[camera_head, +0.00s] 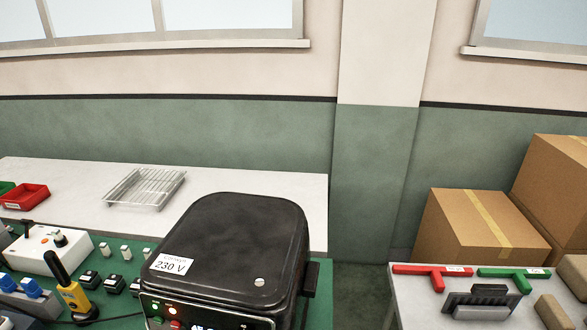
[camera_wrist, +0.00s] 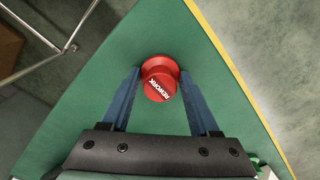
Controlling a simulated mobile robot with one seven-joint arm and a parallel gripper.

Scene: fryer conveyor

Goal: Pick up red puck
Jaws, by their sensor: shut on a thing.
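The red puck (camera_wrist: 164,68) shows in the wrist view as a round red piece with a knob top and white lettering that seems to read "REWORK". My gripper (camera_wrist: 158,84) has its two blue fingers on either side of the puck and is shut on it. The green surface (camera_wrist: 95,125) lies below. I cannot tell whether the puck touches that surface. Neither the puck nor my gripper shows in the head view.
In the wrist view, a yellow edge (camera_wrist: 228,62) borders the green surface, with floor beyond. In the head view, a black fryer (camera_head: 230,235) stands in front, a wire rack (camera_head: 146,188) and red bin (camera_head: 26,196) behind. Cardboard boxes (camera_head: 470,235) stand right.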

